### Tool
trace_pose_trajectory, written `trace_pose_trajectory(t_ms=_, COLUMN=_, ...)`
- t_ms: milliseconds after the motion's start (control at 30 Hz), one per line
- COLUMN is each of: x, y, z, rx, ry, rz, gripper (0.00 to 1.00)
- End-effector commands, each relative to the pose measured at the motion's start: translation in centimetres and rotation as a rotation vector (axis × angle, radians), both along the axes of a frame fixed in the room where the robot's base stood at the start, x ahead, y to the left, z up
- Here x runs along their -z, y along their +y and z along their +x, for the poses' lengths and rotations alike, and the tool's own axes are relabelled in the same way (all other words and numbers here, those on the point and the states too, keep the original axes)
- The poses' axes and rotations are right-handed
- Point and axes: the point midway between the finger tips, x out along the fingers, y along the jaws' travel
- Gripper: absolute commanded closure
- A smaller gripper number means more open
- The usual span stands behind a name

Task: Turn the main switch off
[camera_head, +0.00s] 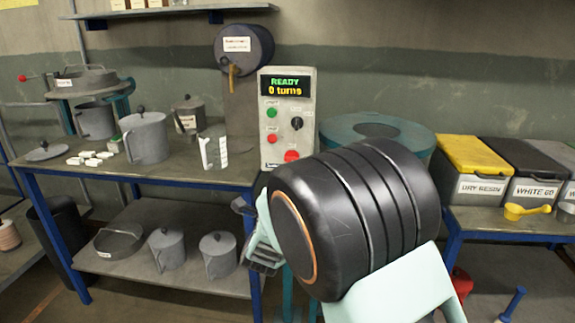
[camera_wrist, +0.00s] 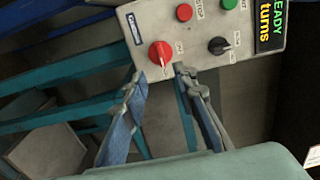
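The main switch looks to be the red rotary knob (camera_head: 291,156) low on the grey control box (camera_head: 279,144). It also shows in the wrist view (camera_wrist: 160,54), with a pale mark and small labels beside it that I cannot read surely. My gripper (camera_head: 252,235) is in front of and below the box in the head view. In the wrist view my gripper (camera_wrist: 158,78) is open and empty, with its fingertips either side of a gap just below the red knob. I cannot tell whether a fingertip touches the box.
The box display (camera_head: 285,86) reads READY, 0 turns. A black selector (camera_head: 296,123), a green button (camera_head: 271,113) and a red button (camera_head: 271,138) sit close by. A jug (camera_head: 146,140) stands on the bench left; a teal round tub (camera_head: 350,126) stands right of the box.

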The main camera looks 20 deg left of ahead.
Motion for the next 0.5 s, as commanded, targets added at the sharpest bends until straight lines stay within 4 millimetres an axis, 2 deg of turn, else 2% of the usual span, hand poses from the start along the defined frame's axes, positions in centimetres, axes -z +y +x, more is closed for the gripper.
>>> trace_pose_trajectory(t_ms=167, x=0.1, y=0.4, z=2.1, rx=0.002, ry=-0.001, rz=-0.001, gripper=0.74)
trace_pose_trajectory(t_ms=500, x=0.0, y=1.7, z=7.7, rx=0.002, ry=-0.001, rz=-0.001, gripper=0.74)
